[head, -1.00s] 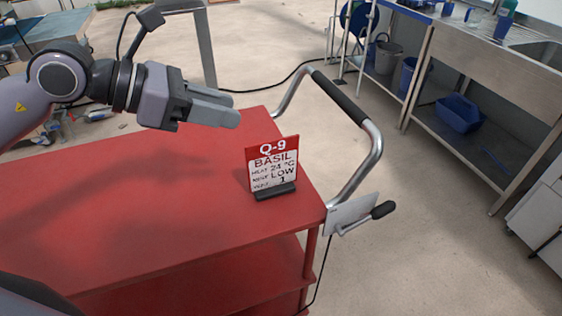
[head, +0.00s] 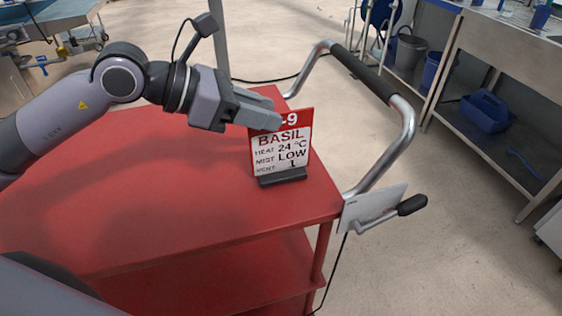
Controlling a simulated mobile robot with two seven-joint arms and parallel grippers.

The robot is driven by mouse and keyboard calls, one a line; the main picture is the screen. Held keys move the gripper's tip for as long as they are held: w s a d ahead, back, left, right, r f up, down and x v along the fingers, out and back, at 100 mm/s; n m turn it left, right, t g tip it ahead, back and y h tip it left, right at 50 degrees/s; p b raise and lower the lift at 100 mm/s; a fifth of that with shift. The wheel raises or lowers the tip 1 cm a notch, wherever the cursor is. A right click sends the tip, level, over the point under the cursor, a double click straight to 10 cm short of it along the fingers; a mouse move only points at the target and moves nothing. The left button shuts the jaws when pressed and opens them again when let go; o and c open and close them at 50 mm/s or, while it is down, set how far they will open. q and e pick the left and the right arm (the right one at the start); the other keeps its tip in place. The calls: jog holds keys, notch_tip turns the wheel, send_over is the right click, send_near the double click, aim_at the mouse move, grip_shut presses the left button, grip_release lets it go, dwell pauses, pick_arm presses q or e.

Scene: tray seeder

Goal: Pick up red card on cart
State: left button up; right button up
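The red card (head: 282,151) has a red top band and a white panel reading BASIL, 24 °C and LOW. It stands upright in a dark holder (head: 283,177) on the red cart (head: 190,200), near the handle end. My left gripper (head: 268,120) points right, with its fingertips in front of the card's upper left part, hiding some of the red band. I cannot tell whether the fingers touch the card or how far apart they are. My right gripper is not in view.
The cart's metal handle (head: 409,125) with a dark grip rises right of the card. A white plate with a black lever (head: 412,205) sticks out at the cart's corner. A steel bench with a blue caddy (head: 487,113) stands at right. The cart top left of the card is clear.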

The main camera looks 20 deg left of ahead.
aim_at(282, 113)
pick_arm(q)
jog(key=shift+x, duration=1.9)
jog(key=shift+r, duration=0.15)
grip_shut()
jog(key=shift+r, duration=0.15)
